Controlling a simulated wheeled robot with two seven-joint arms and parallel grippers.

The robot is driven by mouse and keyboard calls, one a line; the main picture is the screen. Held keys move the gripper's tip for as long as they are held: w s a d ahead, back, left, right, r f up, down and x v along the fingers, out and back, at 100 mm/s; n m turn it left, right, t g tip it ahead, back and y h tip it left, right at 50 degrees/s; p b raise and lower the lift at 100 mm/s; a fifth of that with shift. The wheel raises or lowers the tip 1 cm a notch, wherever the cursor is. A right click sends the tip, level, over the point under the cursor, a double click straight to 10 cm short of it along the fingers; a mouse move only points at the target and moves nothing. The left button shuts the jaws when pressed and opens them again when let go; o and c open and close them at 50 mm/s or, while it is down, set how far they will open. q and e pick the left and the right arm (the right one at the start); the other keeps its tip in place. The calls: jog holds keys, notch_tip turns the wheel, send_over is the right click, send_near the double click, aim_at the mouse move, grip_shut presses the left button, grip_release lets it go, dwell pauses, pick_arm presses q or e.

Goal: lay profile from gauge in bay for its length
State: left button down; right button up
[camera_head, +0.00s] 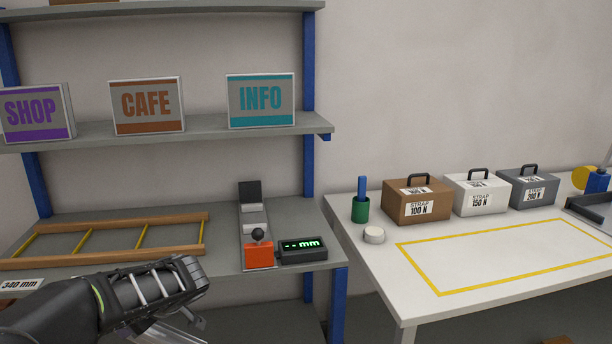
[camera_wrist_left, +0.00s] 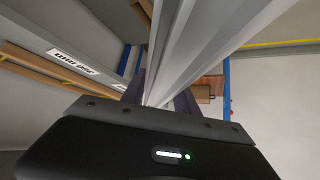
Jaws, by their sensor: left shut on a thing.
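My left gripper (camera_wrist_left: 160,98) is shut on a silver grooved profile (camera_wrist_left: 212,40), which runs up and away out of the left wrist view. In the head view my left arm comes in at the bottom left, and a small part of the profile (camera_head: 178,334) shows below the hand. The gauge (camera_head: 257,252), with an orange block and black knob, stands on the lower shelf and looks empty. Its display (camera_head: 303,249) shows dashes and "mm". Left of it lies a wooden rack (camera_head: 120,257) with yellow dividers forming bays. A "340 mm" label (camera_head: 21,285) is at its front left; other labels are hidden.
Lightbox signs SHOP (camera_head: 36,112), CAFE (camera_head: 146,105) and INFO (camera_head: 261,100) stand on the shelf above. The white table (camera_head: 375,285) at right holds a green cup (camera_head: 360,211), a white puck (camera_head: 374,235) and strap cases (camera_head: 417,203). Its yellow-outlined area is clear.

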pick_arm(q)
jog(key=w+d+f+m+t+h+p, duration=0.1)
jog(key=d+m+t+h, duration=0.2)
jog(key=d+m, duration=0.4)
jog(key=w+d+f+m+t+h+p, duration=0.1)
jog(key=d+m+h, duration=0.4)
jog(key=d, duration=0.8)
jog(key=shift+d+m+t+h+p, duration=0.3)
jog(key=shift+m+t+p, duration=0.2)
jog(key=shift+m+t, duration=0.6)
pick_arm(e)
notch_tip(320, 180, up, 3)
jog(key=shift+s+r, duration=0.1)
jog(key=shift+r, duration=0.05)
pick_arm(q)
jog(key=shift+w, duration=0.1)
jog(key=s+f, duration=0.4)
jog(key=f, duration=0.1)
jog(key=shift+a, duration=0.15)
pick_arm(e)
jog(key=shift+c, duration=0.2)
dwell(0.6)
